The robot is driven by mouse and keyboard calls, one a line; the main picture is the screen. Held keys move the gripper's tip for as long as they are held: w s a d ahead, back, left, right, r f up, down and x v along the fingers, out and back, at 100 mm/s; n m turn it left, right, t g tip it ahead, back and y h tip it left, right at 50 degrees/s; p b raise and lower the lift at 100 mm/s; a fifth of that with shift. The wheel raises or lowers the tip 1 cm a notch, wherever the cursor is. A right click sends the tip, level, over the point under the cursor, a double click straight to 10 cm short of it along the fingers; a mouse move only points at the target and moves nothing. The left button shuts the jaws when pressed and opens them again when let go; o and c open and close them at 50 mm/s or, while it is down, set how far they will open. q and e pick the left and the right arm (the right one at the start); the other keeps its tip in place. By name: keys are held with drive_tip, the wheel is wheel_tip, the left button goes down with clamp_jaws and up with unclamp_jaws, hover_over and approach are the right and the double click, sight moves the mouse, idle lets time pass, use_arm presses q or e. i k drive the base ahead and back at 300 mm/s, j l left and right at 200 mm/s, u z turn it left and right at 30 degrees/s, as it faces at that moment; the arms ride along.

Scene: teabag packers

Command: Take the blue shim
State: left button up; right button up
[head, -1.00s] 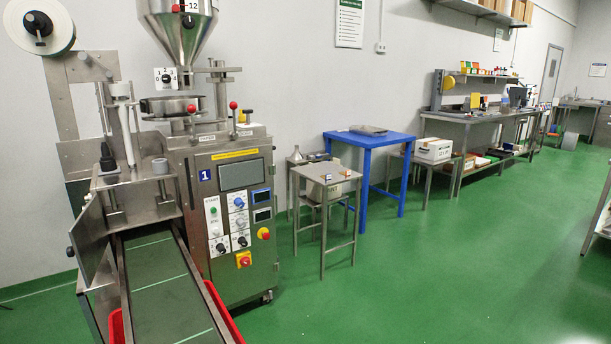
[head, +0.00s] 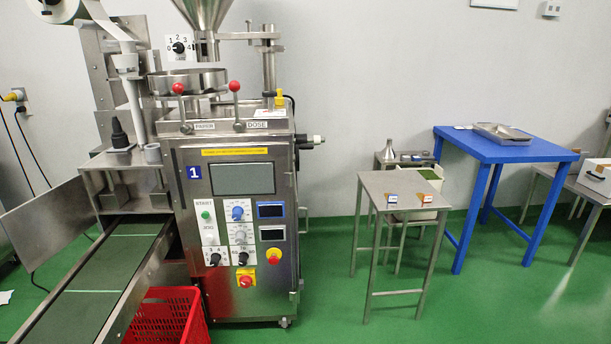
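Two small pieces lie on the small steel table (head: 402,182) right of the packing machine. The left one has a blue and white part with a brown part below it, and looks like the blue shim (head: 392,198). The right one (head: 427,198) has an orange and white part with a similar brown part. They lie apart from each other, near the table's front edge. Both are too small to make out in detail. Neither of my grippers shows in the head view.
The packing machine (head: 240,225) stands at the left with a conveyor (head: 85,300) and a red crate (head: 165,320). A blue table (head: 505,148) with a metal tray (head: 502,133) stands to the right. Green floor is clear in front of the steel table.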

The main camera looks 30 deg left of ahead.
sight(391, 197)
drive_tip(key=i+j+u, duration=0.2)
drive_tip(key=i+u, duration=0.5)
drive_tip(key=i, duration=0.15)
drive_tip(key=i+u, duration=0.35)
drive_tip(key=i, duration=0.15)
drive_tip(key=i+j+z, duration=0.6)
drive_tip(key=j, duration=0.3)
